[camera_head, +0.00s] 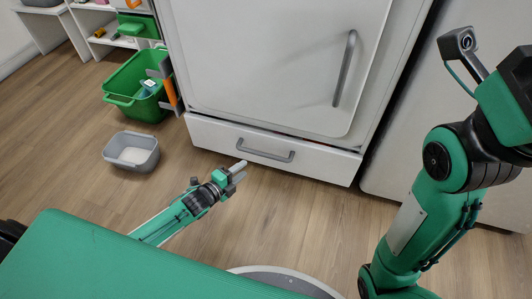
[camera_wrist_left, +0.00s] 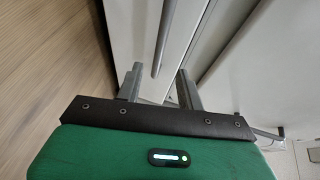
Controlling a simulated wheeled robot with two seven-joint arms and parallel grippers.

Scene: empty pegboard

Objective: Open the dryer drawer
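The white dryer drawer (camera_head: 210,132) is the low panel under the big white door, with a grey bar handle (camera_head: 265,154) across its middle. A thin dark and reddish line shows along its top edge; I cannot tell whether it stands slightly open. My left gripper (camera_head: 241,171) is low in front of the drawer, near the handle's left end. In the left wrist view its two fingers (camera_wrist_left: 161,86) are apart with nothing gripped. The grey handle (camera_wrist_left: 164,38) runs up ahead of them, its near end close to the gap. My right arm shows at the right; its fingers are not visible.
The dryer door (camera_head: 270,60) above has its own upright handle (camera_head: 345,68). A green basket (camera_head: 135,85) and a grey tub (camera_head: 131,151) stand on the floor at left. Another white appliance (camera_head: 415,130) stands at right.

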